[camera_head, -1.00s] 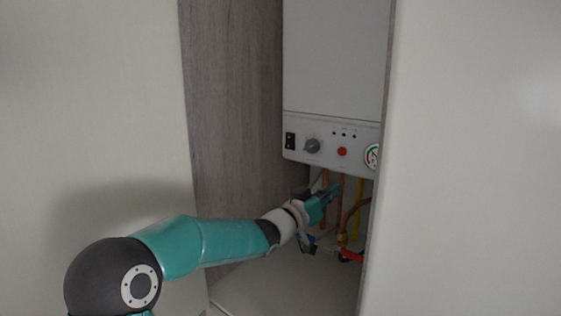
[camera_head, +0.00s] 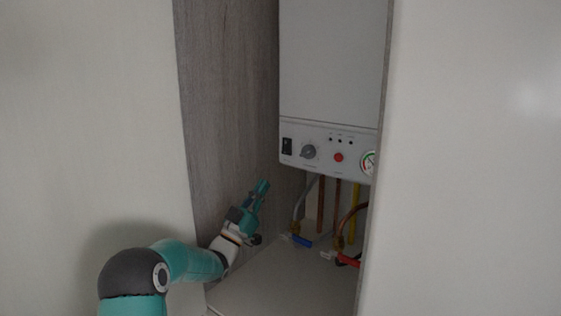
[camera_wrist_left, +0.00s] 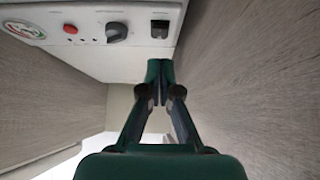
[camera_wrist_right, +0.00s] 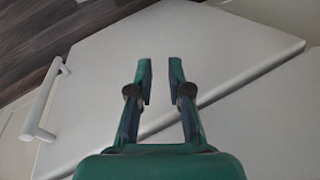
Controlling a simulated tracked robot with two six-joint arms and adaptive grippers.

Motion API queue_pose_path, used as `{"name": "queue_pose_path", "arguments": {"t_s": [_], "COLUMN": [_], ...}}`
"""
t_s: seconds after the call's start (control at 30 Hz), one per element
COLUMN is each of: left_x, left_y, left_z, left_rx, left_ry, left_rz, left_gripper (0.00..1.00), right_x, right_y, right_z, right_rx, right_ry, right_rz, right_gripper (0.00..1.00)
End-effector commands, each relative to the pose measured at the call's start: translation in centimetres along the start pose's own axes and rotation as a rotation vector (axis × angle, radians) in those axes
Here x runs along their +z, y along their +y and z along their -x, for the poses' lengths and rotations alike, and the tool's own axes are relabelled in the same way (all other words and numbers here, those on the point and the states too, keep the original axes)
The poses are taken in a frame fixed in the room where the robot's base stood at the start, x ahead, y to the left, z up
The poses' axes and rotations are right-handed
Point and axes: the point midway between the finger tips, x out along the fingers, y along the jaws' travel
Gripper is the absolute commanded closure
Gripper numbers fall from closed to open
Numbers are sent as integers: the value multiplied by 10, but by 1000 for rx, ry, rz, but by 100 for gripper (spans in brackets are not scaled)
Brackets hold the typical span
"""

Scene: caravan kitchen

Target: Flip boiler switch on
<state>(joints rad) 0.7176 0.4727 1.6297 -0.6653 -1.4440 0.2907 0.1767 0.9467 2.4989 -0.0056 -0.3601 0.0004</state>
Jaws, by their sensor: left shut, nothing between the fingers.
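The boiler (camera_head: 332,70) hangs in the niche, with a control panel along its lower edge. Its black rocker switch (camera_head: 287,146) sits at the panel's left end; in the left wrist view the switch (camera_wrist_left: 159,29) shows at the top, just beyond the fingertips. My left gripper (camera_head: 263,187) is shut and empty, below and left of the switch, pointing up and apart from it. In the left wrist view its fingertips (camera_wrist_left: 160,70) are together. My right gripper (camera_wrist_right: 159,75) shows only in its wrist view, open and empty over a white panel.
A grey knob (camera_head: 309,151), a red button (camera_head: 338,157) and a gauge (camera_head: 369,163) sit right of the switch. Pipes and valves with a blue handle (camera_head: 300,240) hang below. A wood-grain wall (camera_head: 228,90) bounds the niche at left, a white panel (camera_head: 475,160) at right.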

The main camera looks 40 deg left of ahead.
Motion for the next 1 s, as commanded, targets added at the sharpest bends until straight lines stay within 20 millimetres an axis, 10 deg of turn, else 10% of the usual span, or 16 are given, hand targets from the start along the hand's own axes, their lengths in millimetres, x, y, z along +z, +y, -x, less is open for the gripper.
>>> {"name": "queue_pose_path", "arguments": {"t_s": [0.6,1.0], "left_x": [-2,0], "left_y": [1,1], "left_z": [-90,-97], "left_rx": [1,1], "left_ry": [0,0], "left_rz": [2,2], "left_gripper": [100,100], "right_x": [0,0], "right_y": [-17,-17], "right_z": [46,48], "right_rx": [0,0], "right_ry": [0,0], "right_rz": [0,0], "right_gripper": [82,82]}}
